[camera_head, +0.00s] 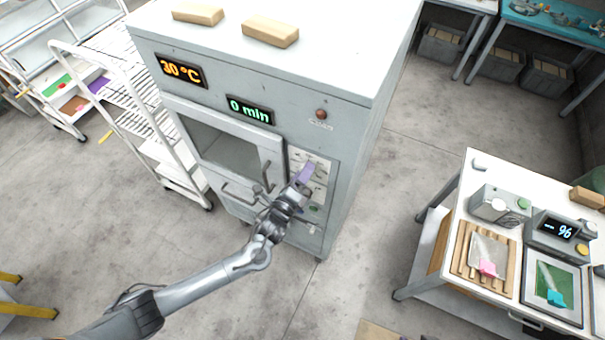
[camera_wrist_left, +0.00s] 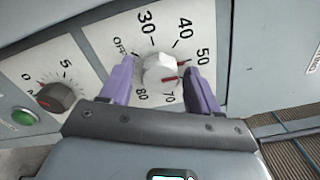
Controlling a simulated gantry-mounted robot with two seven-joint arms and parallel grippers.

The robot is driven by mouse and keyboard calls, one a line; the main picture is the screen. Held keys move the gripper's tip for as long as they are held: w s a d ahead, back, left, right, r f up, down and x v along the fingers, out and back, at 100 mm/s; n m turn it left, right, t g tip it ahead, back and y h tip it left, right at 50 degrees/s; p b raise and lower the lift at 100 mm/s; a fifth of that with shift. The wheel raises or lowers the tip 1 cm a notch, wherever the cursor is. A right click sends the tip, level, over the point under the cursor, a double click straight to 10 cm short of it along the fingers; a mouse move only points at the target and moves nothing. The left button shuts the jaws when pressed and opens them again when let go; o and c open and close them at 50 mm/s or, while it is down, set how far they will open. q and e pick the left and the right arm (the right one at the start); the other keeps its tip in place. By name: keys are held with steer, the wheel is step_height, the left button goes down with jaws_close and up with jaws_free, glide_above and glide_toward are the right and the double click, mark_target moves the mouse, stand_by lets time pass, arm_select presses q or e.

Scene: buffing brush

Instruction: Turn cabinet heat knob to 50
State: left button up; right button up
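The white heat knob (camera_wrist_left: 161,69) is on the cabinet (camera_head: 345,150) panel, ringed by a scale from OFF and 30 to 80. Red marks show on its right side, towards 50 and 70; I cannot tell its exact setting. The orange display (camera_head: 181,70) reads 30 °C. My left gripper (camera_head: 304,175) is at the panel, with its purple fingers on either side of the knob in the left wrist view (camera_wrist_left: 159,70). A small gap shows at the left finger; the right finger is very close, contact unclear. My right gripper is not in view.
A second, dark knob (camera_wrist_left: 56,97) with a smaller scale and a green button (camera_wrist_left: 25,117) sit left of the heat knob. The cabinet door handle (camera_head: 267,177) is left of the panel. A white rack (camera_head: 150,120) stands left, a worktable (camera_head: 455,215) right.

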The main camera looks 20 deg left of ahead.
arm_select(q)
steer(key=shift+o, duration=0.4)
steer(key=s+b, duration=0.2)
steer(key=s, duration=0.8)
steer(key=shift+s+a, duration=0.4)
